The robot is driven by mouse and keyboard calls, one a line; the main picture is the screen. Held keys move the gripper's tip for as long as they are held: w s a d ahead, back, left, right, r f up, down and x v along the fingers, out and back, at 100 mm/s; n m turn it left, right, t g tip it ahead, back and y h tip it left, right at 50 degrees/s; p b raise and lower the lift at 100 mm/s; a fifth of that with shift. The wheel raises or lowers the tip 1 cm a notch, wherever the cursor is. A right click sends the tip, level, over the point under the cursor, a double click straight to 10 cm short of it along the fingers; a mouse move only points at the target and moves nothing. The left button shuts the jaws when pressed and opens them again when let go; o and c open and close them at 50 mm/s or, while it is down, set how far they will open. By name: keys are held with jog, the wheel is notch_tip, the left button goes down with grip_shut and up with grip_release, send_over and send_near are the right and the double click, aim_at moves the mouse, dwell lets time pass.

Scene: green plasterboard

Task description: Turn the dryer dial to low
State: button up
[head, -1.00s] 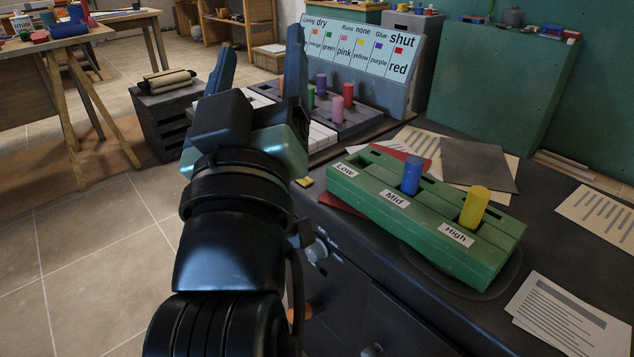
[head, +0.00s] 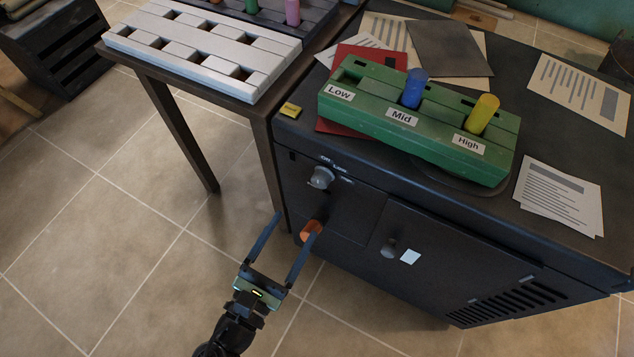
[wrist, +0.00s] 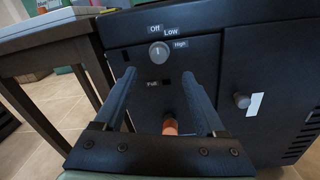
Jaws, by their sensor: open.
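The dryer (head: 335,205) is a dark cabinet with a grey round dial (head: 321,178) on the upper left of its front. In the wrist view the dial (wrist: 159,52) sits among Off, Low and High labels, with Low just above it; its pointer is too small to read surely. My gripper (head: 297,225) is open and empty, in front of the dryer and apart from the dial. In the wrist view the dial shows just beyond and between the fingertips (wrist: 158,73).
An orange cylindrical knob (head: 311,230) sticks out below the dial. A second grey knob (head: 389,248) is on the door to the right. A green Low/Mid/High block (head: 440,150) stands on top. A dark table (head: 262,125) stands close on the left.

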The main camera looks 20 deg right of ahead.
aim_at(319, 183)
jog(key=b+x, duration=0.2)
jog(key=x, duration=0.8)
jog(key=shift+w+d, duration=0.25)
grip_shut()
